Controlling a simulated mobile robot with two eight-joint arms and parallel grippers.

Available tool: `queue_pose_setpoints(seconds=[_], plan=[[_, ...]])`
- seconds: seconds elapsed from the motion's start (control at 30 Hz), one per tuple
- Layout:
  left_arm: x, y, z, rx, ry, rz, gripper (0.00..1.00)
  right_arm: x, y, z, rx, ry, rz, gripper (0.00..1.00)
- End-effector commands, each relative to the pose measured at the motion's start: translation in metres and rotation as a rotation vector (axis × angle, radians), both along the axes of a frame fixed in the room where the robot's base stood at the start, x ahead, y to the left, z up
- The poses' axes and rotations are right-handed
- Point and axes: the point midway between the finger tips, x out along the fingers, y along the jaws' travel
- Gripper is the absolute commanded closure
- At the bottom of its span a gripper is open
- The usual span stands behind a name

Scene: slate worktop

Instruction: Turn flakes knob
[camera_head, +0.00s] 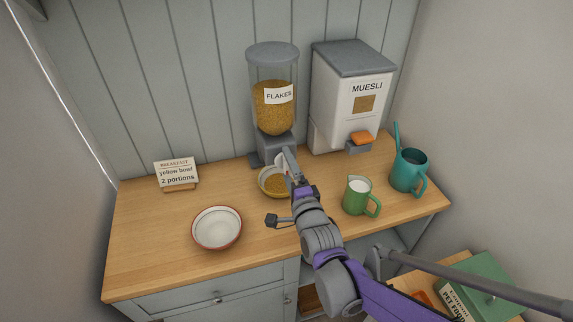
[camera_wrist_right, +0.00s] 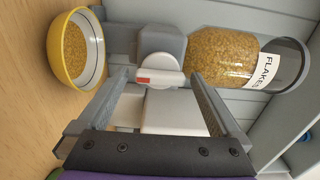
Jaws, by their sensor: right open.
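The flakes dispenser (camera_head: 272,95) stands at the back of the worktop, a clear container labelled FLAKES on a grey base. In the right wrist view the dispenser's container (camera_wrist_right: 232,57) lies sideways in the picture. Its pale knob (camera_wrist_right: 158,77) with a red mark faces the camera. My right gripper (camera_wrist_right: 160,80) is open, with one finger on each side of the knob; I cannot tell whether either touches it. In the head view the right gripper (camera_head: 287,158) partly hides the dispenser base, and the knob is hard to make out. The yellow bowl (camera_head: 263,190) below holds flakes. My left gripper is not in view.
A muesli dispenser (camera_head: 335,112) stands to the right. A green jug (camera_head: 357,195) and teal watering can (camera_head: 407,172) stand on the right of the worktop. A red-rimmed bowl (camera_head: 217,228) is front left. A card (camera_head: 177,172) reads "yellow bowl 2 portions".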

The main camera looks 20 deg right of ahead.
Motion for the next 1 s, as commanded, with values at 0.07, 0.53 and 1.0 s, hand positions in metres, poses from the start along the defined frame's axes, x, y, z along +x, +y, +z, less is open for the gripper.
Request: queue_pose_setpoints(seconds=[0.07, 0.53, 1.0], plan=[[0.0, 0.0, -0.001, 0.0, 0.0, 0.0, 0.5, -0.017, 0.0, 0.0, 0.001, 0.0, 0.0, 0.0], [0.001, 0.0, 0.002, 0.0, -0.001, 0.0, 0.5, -0.088, -0.003, 0.0, 0.0, 0.0, 0.0, 0.0], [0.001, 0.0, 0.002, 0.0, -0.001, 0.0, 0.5, -0.092, -0.003, 0.0, 0.0, 0.0, 0.0, 0.0]])
